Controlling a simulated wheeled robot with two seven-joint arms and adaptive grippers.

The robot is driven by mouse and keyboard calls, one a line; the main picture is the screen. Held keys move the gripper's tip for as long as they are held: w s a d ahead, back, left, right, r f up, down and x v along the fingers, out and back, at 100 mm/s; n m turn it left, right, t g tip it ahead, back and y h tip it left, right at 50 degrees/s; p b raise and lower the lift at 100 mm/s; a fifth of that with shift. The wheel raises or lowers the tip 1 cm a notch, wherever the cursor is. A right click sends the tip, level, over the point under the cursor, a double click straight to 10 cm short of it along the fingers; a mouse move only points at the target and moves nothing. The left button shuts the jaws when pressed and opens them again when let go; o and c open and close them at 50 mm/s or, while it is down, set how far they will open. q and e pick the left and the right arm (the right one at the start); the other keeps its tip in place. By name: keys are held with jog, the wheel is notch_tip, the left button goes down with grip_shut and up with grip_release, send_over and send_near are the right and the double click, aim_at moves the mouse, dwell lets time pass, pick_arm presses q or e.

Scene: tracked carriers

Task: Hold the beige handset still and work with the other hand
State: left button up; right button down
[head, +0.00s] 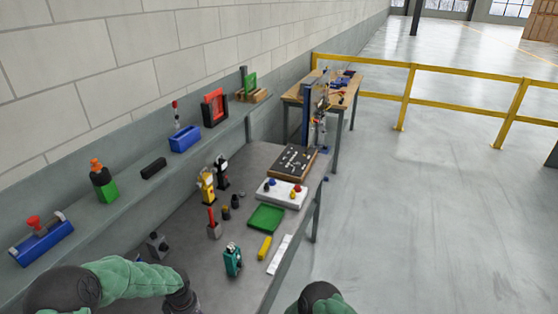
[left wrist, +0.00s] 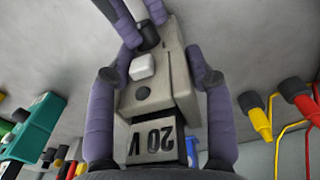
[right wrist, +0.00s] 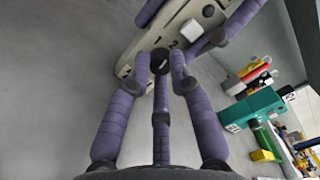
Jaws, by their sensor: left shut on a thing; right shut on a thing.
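The beige handset (left wrist: 165,95) is in the left wrist view, with a white button, a dark round button and a "20 V" block at its lower end. My left gripper (left wrist: 157,78) is shut around its sides. In the right wrist view the handset (right wrist: 193,22) lies tilted across the top, with small numerals on it. My right gripper (right wrist: 160,67) is shut on a small black round part (right wrist: 160,56) at the handset's end.
In the head view a grey bench carries a teal device (head: 232,260), a green tray (head: 266,218), a yellow block (head: 265,248), a white board (head: 283,193) and a black panel (head: 293,162).

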pick_arm(q)
jog(key=shift+s+d+f, duration=0.15)
jog(key=shift+s, duration=0.15)
pick_arm(e)
jog(key=shift+w+m, duration=0.25)
jog(key=shift+m, duration=1.45)
pick_arm(q)
jog(key=shift+d, duration=0.1)
pick_arm(e)
jog(key=shift+w, duration=0.1)
jog(key=c, duration=1.1)
grip_release()
jog(key=shift+o, duration=0.2)
jog(key=shift+d, duration=0.1)
